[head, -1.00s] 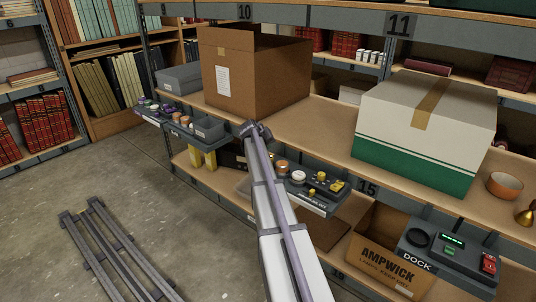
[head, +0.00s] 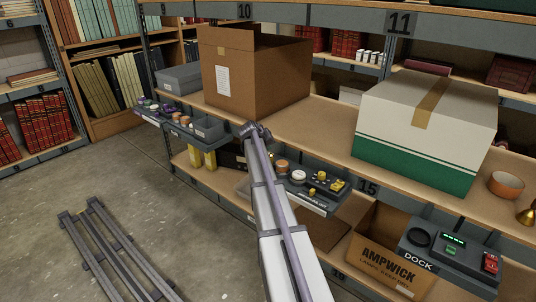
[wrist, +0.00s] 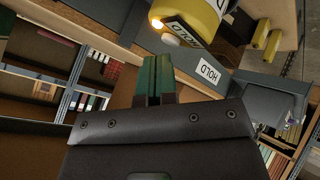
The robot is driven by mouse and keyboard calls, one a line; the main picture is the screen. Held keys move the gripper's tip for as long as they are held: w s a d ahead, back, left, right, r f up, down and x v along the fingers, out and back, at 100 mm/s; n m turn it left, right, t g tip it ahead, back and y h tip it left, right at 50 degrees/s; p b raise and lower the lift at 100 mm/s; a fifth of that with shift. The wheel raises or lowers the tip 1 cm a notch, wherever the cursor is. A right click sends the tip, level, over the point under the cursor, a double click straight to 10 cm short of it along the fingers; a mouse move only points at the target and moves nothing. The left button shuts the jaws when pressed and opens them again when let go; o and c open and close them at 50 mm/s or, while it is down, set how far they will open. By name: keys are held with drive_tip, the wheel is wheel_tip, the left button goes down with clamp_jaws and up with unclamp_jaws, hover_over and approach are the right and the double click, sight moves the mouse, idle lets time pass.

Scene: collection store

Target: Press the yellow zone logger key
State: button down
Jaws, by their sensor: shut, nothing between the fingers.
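In the wrist view my gripper (wrist: 155,66) is shut and empty, its green-tipped fingers together. Ahead and right of the fingertips is a large rounded yellow body (wrist: 196,14) with a small glowing lamp, a dark HOLD tag and a pale round knob (wrist: 171,41). The frame cuts off its top. The fingers look apart from it. In the head view a dark control panel (head: 318,200) on the shelf front carries yellow keys (head: 337,186) and pale round knobs; my arm covers its left part. My fingertips are hidden there. I cannot tell which key is the yellow zone logger key.
A grey plate marked HOLD (wrist: 220,92) lies right of the fingers. An open brown carton (head: 250,80) and a white-and-green box (head: 425,125) stand on the shelf. A dock unit (head: 455,255) is at lower right. Floor rails (head: 110,255) lie left, with open floor around.

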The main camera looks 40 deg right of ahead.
drive_tip(key=shift+f+b, duration=0.4)
drive_tip(key=shift+f, duration=0.05)
idle(0.3)
drive_tip(key=shift+r+p, duration=0.85)
wheel_tip(320, 180, up, 5)
drive_tip(key=p, duration=0.5)
drive_tip(key=shift+r, duration=0.15)
drive_tip(key=shift+s+f, duration=0.1)
drive_tip(key=shift+f, duration=0.1)
